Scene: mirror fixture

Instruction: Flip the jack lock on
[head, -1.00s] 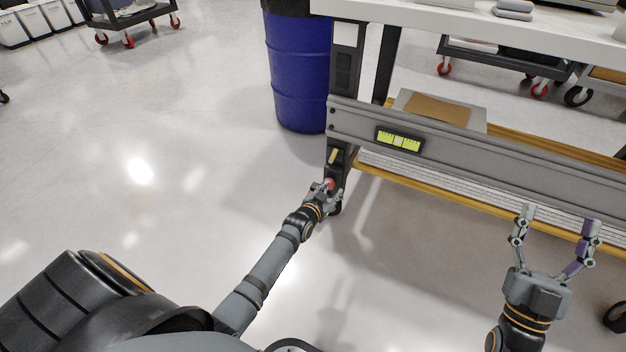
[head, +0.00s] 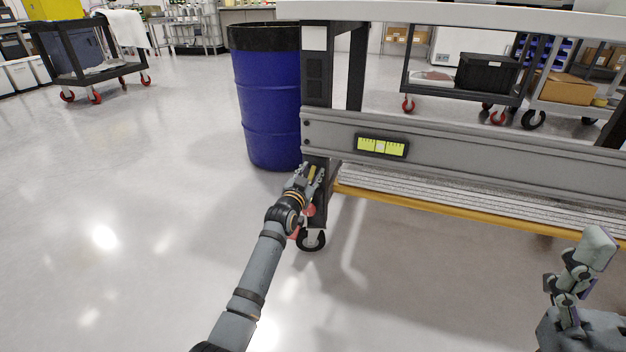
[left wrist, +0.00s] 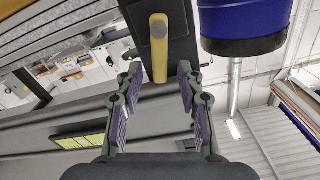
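The jack lock appears to be the yellow lever (head: 311,173) on the dark leg of the grey fixture, above the caster. In the left wrist view the lever (left wrist: 159,55) is upright on a dark plate, with a grey round pivot at its upper end. My left gripper (head: 309,170) is at the leg, partly covering the lever. In the left wrist view my left gripper (left wrist: 160,72) is open, with the lever's lower end between its fingertips; contact cannot be told. My right gripper (head: 592,255) is at the right edge, away from the fixture, partly cut off and seen side-on.
A blue barrel (head: 268,100) stands behind and left of the leg. A grey beam (head: 480,155) with a yellow-green level (head: 381,146) runs right from it. A red part (head: 309,210) shows below my gripper, above a black caster (head: 311,240).

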